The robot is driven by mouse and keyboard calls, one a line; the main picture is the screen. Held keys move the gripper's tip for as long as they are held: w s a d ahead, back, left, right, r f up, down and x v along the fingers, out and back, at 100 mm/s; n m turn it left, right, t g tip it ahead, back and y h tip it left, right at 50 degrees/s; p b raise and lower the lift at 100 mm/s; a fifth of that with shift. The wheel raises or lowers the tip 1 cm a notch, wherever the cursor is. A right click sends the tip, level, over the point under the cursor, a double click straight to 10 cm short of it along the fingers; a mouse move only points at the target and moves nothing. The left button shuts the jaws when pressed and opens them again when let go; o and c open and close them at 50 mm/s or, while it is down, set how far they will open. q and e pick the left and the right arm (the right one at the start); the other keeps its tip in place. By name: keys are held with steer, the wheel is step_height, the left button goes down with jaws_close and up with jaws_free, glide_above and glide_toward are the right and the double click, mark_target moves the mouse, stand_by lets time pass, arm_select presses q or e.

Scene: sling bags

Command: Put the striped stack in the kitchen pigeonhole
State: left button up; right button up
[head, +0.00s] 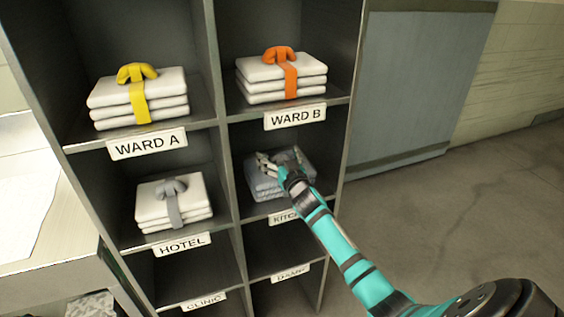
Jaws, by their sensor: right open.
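A blue-grey folded stack (262,187) sits in the pigeonhole labelled "KITC…" (284,217), the middle one of the right column. Its stripes are too faint to make out. My right gripper (264,161) is open at the top of this stack, inside the pigeonhole. I cannot tell whether its fingers touch the stack. The gripper and wrist hide part of the stack's right side, and my arm covers the end of the label. My left gripper is not in view.
White stacks with yellow (139,98), orange (281,75) and grey (173,201) straps fill Ward A, Ward B and Hotel. The lower pigeonholes, Clinic (205,302) and one with a blurred label (291,272), look empty. A counter (60,255) stands left; open floor lies right.

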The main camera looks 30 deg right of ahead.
steer(key=v, duration=1.2)
steer(key=s+a+f+n+g+y, duration=0.2)
steer(key=a+f, duration=0.4)
steer(key=f, duration=0.4)
steer(key=s+a+f+n+g+y, duration=0.1)
steer(key=s+a+f+y, duration=0.1)
steer(key=a+f, duration=0.6)
steer(key=s+f+g, duration=0.2)
steer(key=s+f, duration=0.2)
steer(key=f, duration=0.5)
steer(key=s+f+g, duration=0.2)
steer(key=s+f, duration=0.2)
steer(key=f, duration=0.4)
steer(key=s+a+f+n+g, duration=0.15)
steer(key=s+f+g, duration=0.35)
steer(key=s+f, duration=1.25)
steer(key=s+f+g, duration=0.2)
steer(key=s+f, duration=0.1)
steer(key=s, duration=0.6)
steer(key=s+f+g, duration=0.2)
steer(key=s+f, duration=0.1)
steer(key=s, duration=0.7)
steer(key=shift+s+a+n, duration=0.2)
steer(key=shift+a+n, duration=0.15)
